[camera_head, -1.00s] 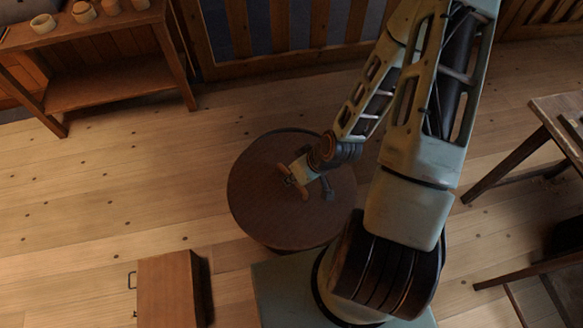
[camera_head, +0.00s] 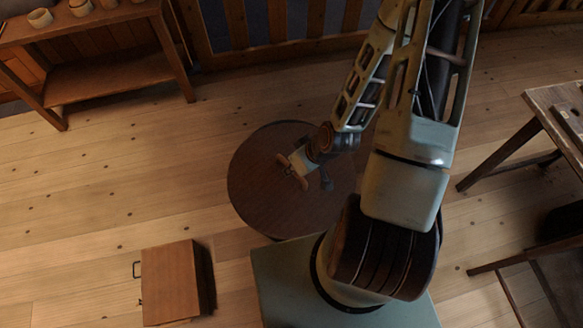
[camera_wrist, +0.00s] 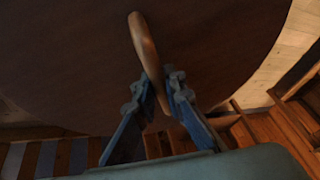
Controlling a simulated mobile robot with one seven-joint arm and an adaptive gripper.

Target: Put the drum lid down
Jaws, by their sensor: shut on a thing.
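The drum lid (camera_head: 262,200) is a wide, round, dark brown disc beside my base in the head view. Its underside face or top fills much of the wrist view (camera_wrist: 70,60). A curved wooden handle (camera_wrist: 145,42) stands out from the lid and passes between my fingers. My gripper (camera_wrist: 162,88) is shut on this handle; in the head view my gripper (camera_head: 293,166) is over the lid's middle. The lid hides most of what is below it, and I cannot tell whether it is resting or held just above.
A wooden box (camera_head: 170,283) with a handle lies on the floor at the lower left. A shelf (camera_head: 110,82) with several small pots stands at the upper left. A wooden table (camera_head: 550,105) is at the right. The plank floor left of the lid is clear.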

